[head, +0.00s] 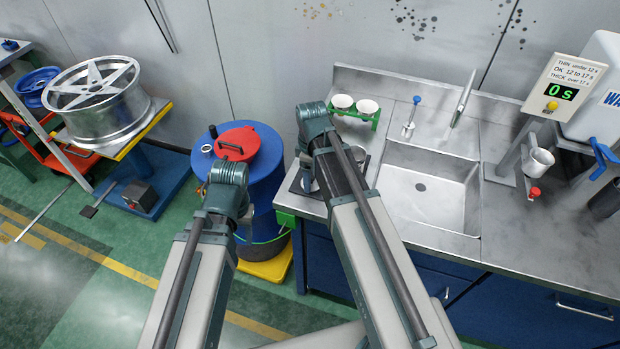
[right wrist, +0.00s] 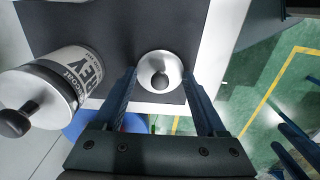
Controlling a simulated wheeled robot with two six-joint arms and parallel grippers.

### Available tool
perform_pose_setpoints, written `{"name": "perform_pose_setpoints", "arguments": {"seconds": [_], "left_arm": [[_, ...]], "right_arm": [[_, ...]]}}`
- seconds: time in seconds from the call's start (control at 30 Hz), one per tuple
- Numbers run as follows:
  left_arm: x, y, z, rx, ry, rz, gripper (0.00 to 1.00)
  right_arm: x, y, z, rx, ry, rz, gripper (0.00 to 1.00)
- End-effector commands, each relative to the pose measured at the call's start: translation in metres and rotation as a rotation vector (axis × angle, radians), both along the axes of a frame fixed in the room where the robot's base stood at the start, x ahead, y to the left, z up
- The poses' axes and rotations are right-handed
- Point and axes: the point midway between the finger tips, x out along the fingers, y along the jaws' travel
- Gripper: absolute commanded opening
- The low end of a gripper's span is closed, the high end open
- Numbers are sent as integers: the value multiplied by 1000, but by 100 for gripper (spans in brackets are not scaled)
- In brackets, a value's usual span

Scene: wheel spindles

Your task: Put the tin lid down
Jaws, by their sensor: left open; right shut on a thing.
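The tin lid (right wrist: 160,66), a pale round disc with a dark knob, shows in the right wrist view. My right gripper (right wrist: 160,76) is shut on it, one finger at each side, above a dark mat (right wrist: 122,32). A labelled white tin (right wrist: 72,75) stands to the left in that view; a dark knob shows on its top. In the head view my right arm hides most of the mat and the lid. My left gripper (head: 240,212) is open over the blue drum's side, its fingers mostly hidden by its wrist.
A blue drum (head: 267,180) with a red lid (head: 237,143) stands left of the steel counter (head: 510,240). A sink (head: 428,190), a green rack (head: 355,115) with two white cups and a timer (head: 562,92) are on the counter. A wheel (head: 98,95) is far left.

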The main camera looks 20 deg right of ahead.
Motion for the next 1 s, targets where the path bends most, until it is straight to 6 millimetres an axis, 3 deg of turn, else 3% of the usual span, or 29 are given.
{"name": "perform_pose_setpoints", "arguments": {"seconds": [0.17,0.2,0.33,0.73,1.0], "left_arm": [[0,0,-4,0,0,0,50],[0,0,-3,0,0,0,50],[0,0,-2,0,0,0,50],[0,0,3,0,0,0,50],[0,0,30,0,0,0,50]], "right_arm": [[0,0,-4,0,0,0,22],[0,0,-3,0,0,0,79],[0,0,-2,0,0,0,100],[0,0,3,0,0,0,100],[0,0,30,0,0,0,100]]}}
